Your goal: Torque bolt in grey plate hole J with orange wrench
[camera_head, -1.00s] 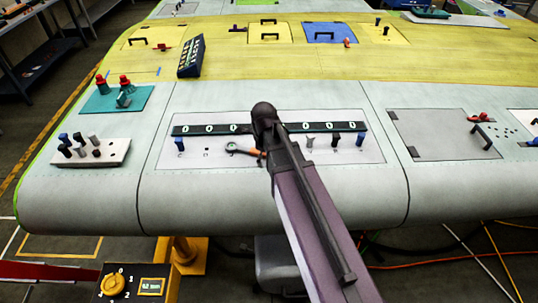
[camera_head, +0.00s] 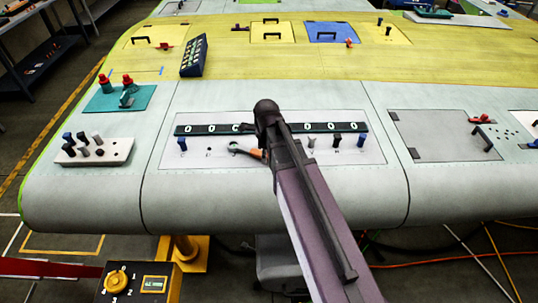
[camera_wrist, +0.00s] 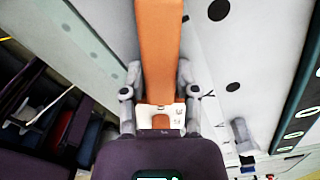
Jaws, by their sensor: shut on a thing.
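The orange wrench has an orange handle (camera_head: 252,153) and a dark ring-like head (camera_head: 234,146), which lies low over the light grey plate (camera_head: 345,155) left of my arm. In the wrist view the orange handle (camera_wrist: 158,45) runs up between the two fingers of my gripper (camera_wrist: 159,78), which is shut on it. In the head view my arm hides the gripper. Several bolts stand in the plate, blue at its left (camera_head: 182,144) and grey and blue right of my arm. I cannot read the hole letters, so hole J is not identified.
A dark strip with green-white rings (camera_head: 205,130) runs along the plate behind the bolts. A pale block with several pegs (camera_head: 95,152) and a teal plate with red-topped parts (camera_head: 120,98) stand at left. A darker grey panel with a handle (camera_head: 445,135) lies at right.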

